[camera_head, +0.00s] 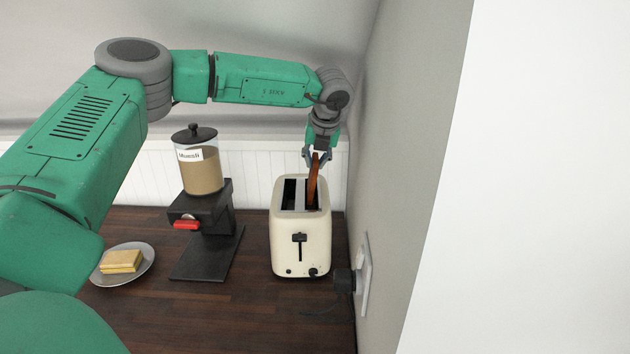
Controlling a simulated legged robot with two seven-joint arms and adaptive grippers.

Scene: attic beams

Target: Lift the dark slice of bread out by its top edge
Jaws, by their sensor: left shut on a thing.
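The dark slice of bread (313,184) stands upright in the right slot of the cream toaster (301,240). Its upper part sticks out above the slot and its lower part is hidden inside. My left gripper (317,158) is above the toaster, pointing down, and is shut on the top edge of the slice. The toaster's left slot (290,192) looks dark, with no bread visible in it. My right gripper is not in view.
A black dispenser (203,215) with a jar labelled muesli (201,175) stands left of the toaster. A plate (142,270) with yellowish slices (121,261) lies further left. A grey wall with a plugged socket (365,275) is close on the right.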

